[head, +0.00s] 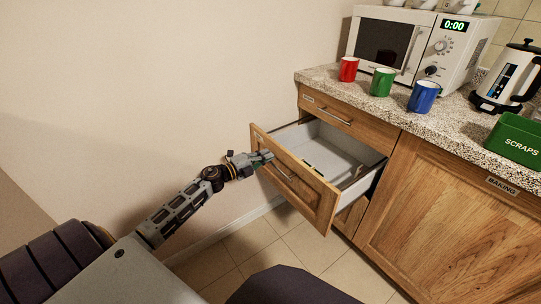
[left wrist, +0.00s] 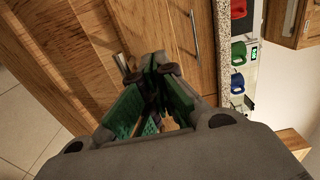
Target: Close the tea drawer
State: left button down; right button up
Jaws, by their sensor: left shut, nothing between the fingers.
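A wooden drawer (head: 318,191) below the counter stands pulled well out, with a grey interior (head: 336,155) that looks empty. I take it as the tea drawer; no readable label shows on it. Its front carries a metal bar handle (head: 283,172). My left gripper (head: 268,156) is shut and empty at the outer face of the drawer front, near its upper left part. Whether it touches the wood I cannot tell. In the left wrist view the green-padded fingers (left wrist: 155,62) meet at their tips in front of wood. My right gripper is not in view.
A closed drawer (head: 345,117) sits above the open one. The counter (head: 404,105) holds red (head: 348,69), green (head: 382,82) and blue (head: 423,96) mugs, a microwave (head: 385,43), a kettle (head: 507,77) and a green scraps bin (head: 515,140). A wall stands close on the left.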

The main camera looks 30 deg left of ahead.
pick_arm(q)
jog(key=shift+x, duration=0.9)
jog(key=shift+w+d+b, duration=0.1)
jog(key=shift+w+b, duration=0.15)
jog(key=shift+b, duration=0.05)
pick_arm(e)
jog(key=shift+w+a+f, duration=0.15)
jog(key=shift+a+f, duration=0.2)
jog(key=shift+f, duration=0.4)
pick_arm(q)
jog(key=shift+w, duration=0.1)
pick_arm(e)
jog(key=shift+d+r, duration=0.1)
pick_arm(q)
jog(key=shift+w+d, duration=0.1)
